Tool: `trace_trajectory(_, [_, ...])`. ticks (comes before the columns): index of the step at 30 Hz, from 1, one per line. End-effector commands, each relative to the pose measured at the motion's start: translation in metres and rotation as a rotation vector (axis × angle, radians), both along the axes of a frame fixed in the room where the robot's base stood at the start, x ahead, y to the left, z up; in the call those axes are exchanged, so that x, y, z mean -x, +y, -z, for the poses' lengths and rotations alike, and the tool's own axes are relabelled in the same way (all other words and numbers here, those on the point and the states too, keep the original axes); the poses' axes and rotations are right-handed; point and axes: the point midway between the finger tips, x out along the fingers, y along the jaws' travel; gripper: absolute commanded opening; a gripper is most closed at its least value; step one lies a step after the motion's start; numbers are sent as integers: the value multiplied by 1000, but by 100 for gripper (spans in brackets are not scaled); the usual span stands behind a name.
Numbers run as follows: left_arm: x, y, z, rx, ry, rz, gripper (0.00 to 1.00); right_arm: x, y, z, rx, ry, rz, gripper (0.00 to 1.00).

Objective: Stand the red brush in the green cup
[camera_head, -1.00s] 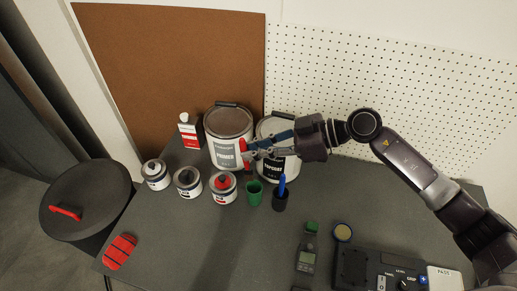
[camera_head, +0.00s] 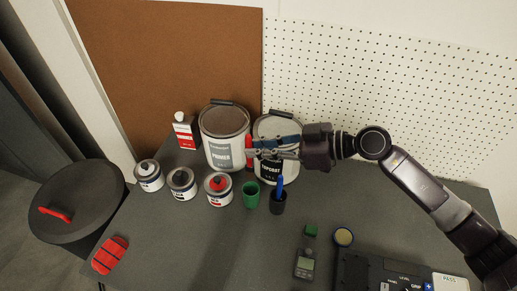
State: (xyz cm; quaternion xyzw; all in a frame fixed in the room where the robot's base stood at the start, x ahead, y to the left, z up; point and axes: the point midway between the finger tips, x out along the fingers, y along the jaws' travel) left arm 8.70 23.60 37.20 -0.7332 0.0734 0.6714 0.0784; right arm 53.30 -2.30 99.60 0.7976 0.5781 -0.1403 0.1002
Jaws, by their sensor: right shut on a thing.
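The green cup (camera_head: 251,195) stands upright on the grey table, left of a dark cup (camera_head: 277,203) that holds a blue brush (camera_head: 280,186). My right gripper (camera_head: 254,148) comes in from the right, in front of the large paint cans and above the green cup. It is shut on the red brush (camera_head: 249,152), which hangs upright. The brush's lower end appears a little above the cup's opening, against the primer can behind it. My left gripper is not in view.
Large primer (camera_head: 224,152) and topcoat (camera_head: 273,167) cans stand behind. Small tins, one with a red top (camera_head: 218,190), stand left of the green cup. A meter (camera_head: 305,264) and a control box (camera_head: 390,272) lie front right. The table's middle front is clear.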

Motion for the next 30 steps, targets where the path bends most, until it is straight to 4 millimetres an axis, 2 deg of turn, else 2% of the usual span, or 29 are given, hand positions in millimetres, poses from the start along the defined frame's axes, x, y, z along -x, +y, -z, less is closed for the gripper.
trace_trajectory(1, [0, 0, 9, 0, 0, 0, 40, 0, 0, 6, 0, -1, 0, 0])
trace_trajectory(20, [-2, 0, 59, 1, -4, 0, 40, 0, 0, 38, 1, -2, -1, 0])
trace_trajectory(22, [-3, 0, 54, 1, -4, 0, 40, 0, 0, 40, 1, 2, -1, 0])
trace_trajectory(30, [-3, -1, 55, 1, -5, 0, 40, 0, 0, 62, 0, 1, 0, 0])
